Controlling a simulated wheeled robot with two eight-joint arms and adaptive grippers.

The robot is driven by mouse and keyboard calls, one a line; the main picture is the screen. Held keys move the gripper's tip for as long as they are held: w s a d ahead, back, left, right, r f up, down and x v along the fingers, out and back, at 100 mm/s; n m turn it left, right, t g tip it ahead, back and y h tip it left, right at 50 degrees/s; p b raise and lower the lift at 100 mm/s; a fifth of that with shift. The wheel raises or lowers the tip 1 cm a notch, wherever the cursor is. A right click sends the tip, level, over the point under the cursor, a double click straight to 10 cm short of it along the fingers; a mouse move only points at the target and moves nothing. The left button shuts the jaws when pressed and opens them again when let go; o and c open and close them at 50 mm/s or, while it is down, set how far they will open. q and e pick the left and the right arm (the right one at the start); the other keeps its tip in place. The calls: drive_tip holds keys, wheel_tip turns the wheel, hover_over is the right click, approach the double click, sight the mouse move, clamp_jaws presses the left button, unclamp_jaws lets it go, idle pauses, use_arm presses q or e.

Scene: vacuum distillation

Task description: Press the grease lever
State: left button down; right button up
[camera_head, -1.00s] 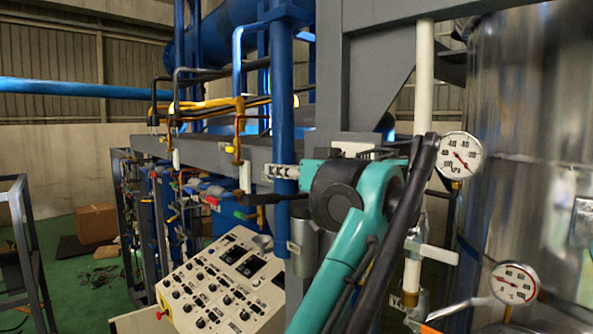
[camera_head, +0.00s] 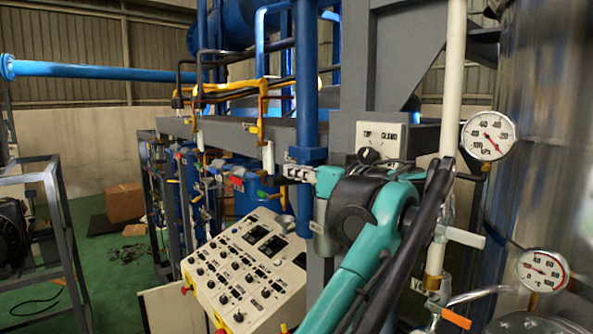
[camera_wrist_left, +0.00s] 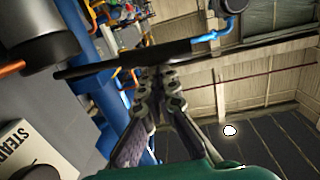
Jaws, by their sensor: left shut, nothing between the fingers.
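The grease lever appears to be the black bar (camera_wrist_left: 125,60) that crosses in front of my fingertips in the wrist view. In the head view only its dark left end (camera_head: 271,180) shows beside my fingers; the rest is hidden behind the gripper. My left gripper (camera_head: 300,173) is shut and empty, at the end of the teal arm. In the wrist view its closed fingertips (camera_wrist_left: 156,76) are right at the bar; I cannot tell whether they touch it. My right gripper is not in view.
A blue vertical pipe (camera_head: 306,90) stands directly behind the gripper. A sloped control panel (camera_head: 240,275) is below left. A white labelled plate (camera_head: 383,138), a white pipe (camera_head: 454,75) and two gauges (camera_head: 490,136) are to the right, before a metal tank (camera_head: 540,130).

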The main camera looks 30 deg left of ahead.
use_arm(q)
wheel_tip(320, 180, down, 7)
drive_tip(key=n+b, duration=0.2)
drive_tip(key=n, duration=0.2)
drive_tip(key=shift+s, duration=0.15)
idle(0.5)
